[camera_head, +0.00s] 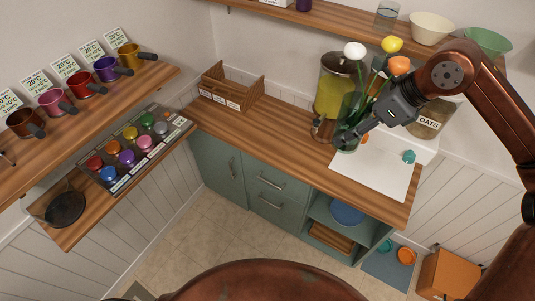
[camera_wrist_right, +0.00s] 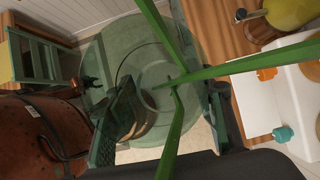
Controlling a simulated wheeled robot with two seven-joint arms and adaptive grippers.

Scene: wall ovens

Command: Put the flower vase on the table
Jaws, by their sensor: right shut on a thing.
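The flower vase (camera_head: 348,107) is green, see-through glass with green stems and white, yellow and orange flower heads. My right gripper (camera_head: 353,137) is shut on it, at the counter's back part in the head view. In the right wrist view I look down into the vase (camera_wrist_right: 104,62), with stems crossing in front and the fingers (camera_wrist_right: 170,108) on either side. The wooden counter (camera_head: 283,137) is the table-like surface beneath this area. I cannot tell whether the vase's base touches it. My left gripper is not in view.
A yellow-green drink dispenser (camera_head: 331,92) stands close left of the vase. A white sheet (camera_head: 372,174) lies at the counter's right end, with a small teal item (camera_head: 408,156). An oats jar (camera_head: 430,122) is behind. The counter's middle is clear up to a wooden crate (camera_head: 232,91).

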